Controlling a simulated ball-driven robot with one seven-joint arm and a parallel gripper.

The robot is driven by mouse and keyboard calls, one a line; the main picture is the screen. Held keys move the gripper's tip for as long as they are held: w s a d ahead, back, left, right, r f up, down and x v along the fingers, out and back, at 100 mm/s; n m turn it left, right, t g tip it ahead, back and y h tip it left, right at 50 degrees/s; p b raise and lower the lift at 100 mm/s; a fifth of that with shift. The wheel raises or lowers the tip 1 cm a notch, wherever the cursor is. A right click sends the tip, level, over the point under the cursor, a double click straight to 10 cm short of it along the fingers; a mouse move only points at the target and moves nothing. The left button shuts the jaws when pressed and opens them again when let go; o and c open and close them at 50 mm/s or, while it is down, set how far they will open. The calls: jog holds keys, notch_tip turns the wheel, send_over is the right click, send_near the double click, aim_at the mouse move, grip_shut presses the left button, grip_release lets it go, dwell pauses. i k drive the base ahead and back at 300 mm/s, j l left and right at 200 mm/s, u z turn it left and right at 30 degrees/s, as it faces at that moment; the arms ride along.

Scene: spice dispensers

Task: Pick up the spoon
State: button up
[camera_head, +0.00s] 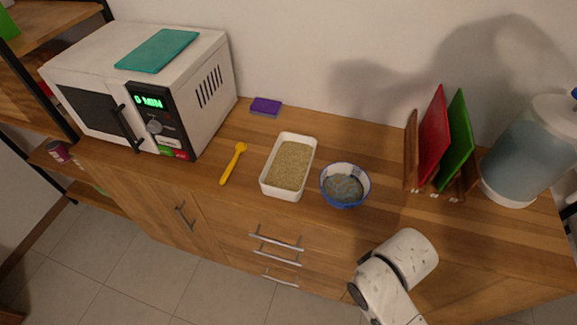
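A yellow spoon (232,164) lies flat on the wooden counter. Its bowl end points up and to the right in the picture, and its handle end points toward the counter's front edge. It lies between the microwave and a white tray, apart from both, and nothing covers it. A white part of my arm shows at the lower right, in front of the counter and well to the right of the spoon. My gripper's fingers cannot be made out, so whether it holds anything does not show.
A white tray (267,181) of grainy contents and a blue-rimmed bowl (345,203) stand right of the spoon. A white microwave (215,85) stands left. A purple sponge (266,106) lies behind. Red (434,135) and green (458,140) boards and a water container (525,150) stand at right.

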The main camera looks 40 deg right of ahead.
aim_at(240, 147)
jog(key=i+l+u, duration=0.1)
jog(key=i+u, duration=0.2)
jog(key=u, duration=0.2)
jog(key=i+l+u, duration=0.2)
jog(key=u, duration=0.3)
jog(key=i+l+u, duration=0.3)
jog(key=u, duration=0.2)
